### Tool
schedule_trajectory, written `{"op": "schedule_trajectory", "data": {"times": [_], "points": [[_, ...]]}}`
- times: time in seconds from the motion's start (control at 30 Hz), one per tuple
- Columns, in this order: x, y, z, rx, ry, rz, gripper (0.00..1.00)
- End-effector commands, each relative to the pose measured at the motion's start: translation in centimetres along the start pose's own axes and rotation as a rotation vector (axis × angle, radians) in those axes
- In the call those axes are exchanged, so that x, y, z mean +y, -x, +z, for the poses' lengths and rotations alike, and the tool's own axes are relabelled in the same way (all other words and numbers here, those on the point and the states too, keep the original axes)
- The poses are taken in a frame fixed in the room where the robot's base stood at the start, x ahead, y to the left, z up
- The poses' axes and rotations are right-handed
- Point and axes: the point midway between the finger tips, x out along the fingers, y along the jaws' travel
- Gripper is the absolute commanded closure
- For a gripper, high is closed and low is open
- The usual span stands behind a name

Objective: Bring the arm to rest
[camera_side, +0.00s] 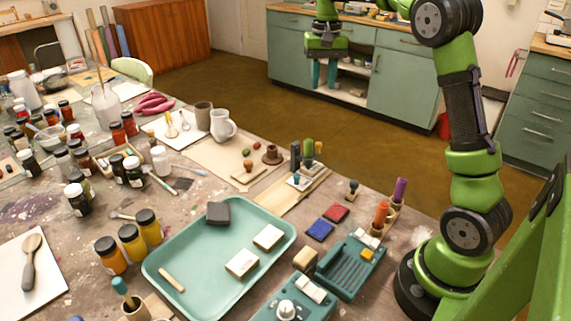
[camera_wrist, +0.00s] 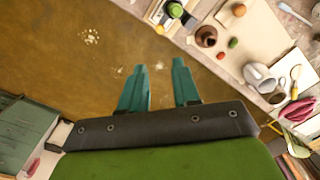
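My gripper (camera_side: 324,72) hangs from my green arm in the side view, at the top, beyond the table's far edge and in front of the teal cabinets. Its two teal fingers point down and stand apart with nothing between them. In the wrist view my gripper (camera_wrist: 160,78) shows its fingers spread, with bare brown floor between and beyond them. It touches nothing on the table.
Teal cabinets (camera_side: 403,85) stand behind. Open floor (camera_side: 400,150) lies between table and cabinets.

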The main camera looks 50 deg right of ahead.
Motion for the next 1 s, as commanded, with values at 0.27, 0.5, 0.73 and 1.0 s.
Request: {"op": "schedule_trajectory", "data": {"times": [0.27,0.5,0.73,1.0], "points": [[0.0,-0.2,-0.5,0.023,0.0,0.0,0.69],[-0.9,-2.1,3.8,0.079,0.075,-0.083,0.69],[-2.7,-1.4,13.3,0.206,0.2,-0.251,0.69],[-2.5,-2.3,23.7,0.351,0.334,-0.411,0.69]]}}
